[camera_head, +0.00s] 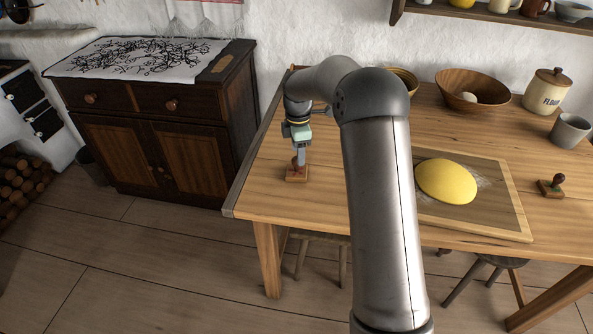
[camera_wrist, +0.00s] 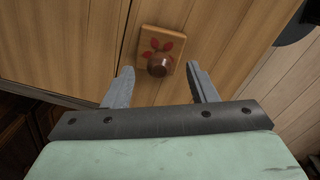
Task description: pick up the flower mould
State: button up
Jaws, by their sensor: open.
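The flower mould (camera_head: 296,175) is a small square wooden block with a knob handle, lying near the left front corner of the table (camera_head: 325,205). In the wrist view the flower mould (camera_wrist: 154,46) shows a red petal pattern on top around its round brown knob. My gripper (camera_head: 300,155) points down just above it. In the wrist view my gripper (camera_wrist: 159,72) is open and empty, with one finger to each side of the knob. The knob appears slightly beyond the fingertips; I cannot tell exactly how far apart they are.
A board (camera_head: 510,215) with yellow dough (camera_head: 446,181) lies right of my arm. Another stamp (camera_head: 552,188) with a green base sits at the far right. A wooden bowl (camera_head: 460,88), flour jar (camera_head: 546,92) and grey cup (camera_head: 570,131) stand behind. The table around the mould is clear.

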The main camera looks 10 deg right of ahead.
jog(key=shift+a+f, duration=0.15)
jog(key=shift+f, duration=2.45)
jog(key=c, duration=1.1)
